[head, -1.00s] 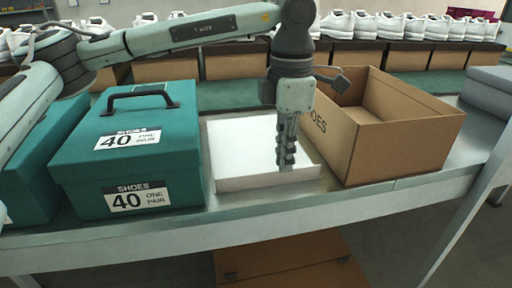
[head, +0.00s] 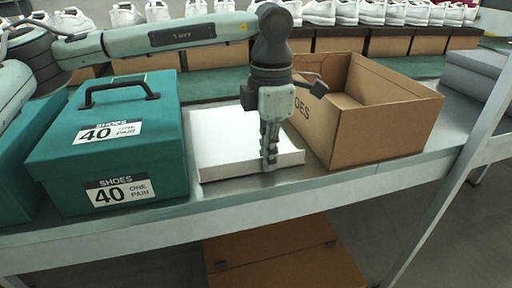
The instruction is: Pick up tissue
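The tissue is a flat white stack (head: 225,138) lying on the shelf between a teal shoe box (head: 115,150) and an open cardboard box (head: 375,130). My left gripper (head: 268,164) points straight down at the stack's front edge, right of its middle. Its fingers line up one behind the other in this view, so their gap is hidden. The fingertips overlap the front edge in the picture; I cannot tell whether they touch it. The stack lies flat on the shelf. My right gripper is not in view.
The teal box with a black handle stands close to the stack's left side. The cardboard box, flaps up, stands close on the right. White shoes (head: 345,12) line the back on a row of boxes. Grey boxes (head: 478,70) sit at the far right.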

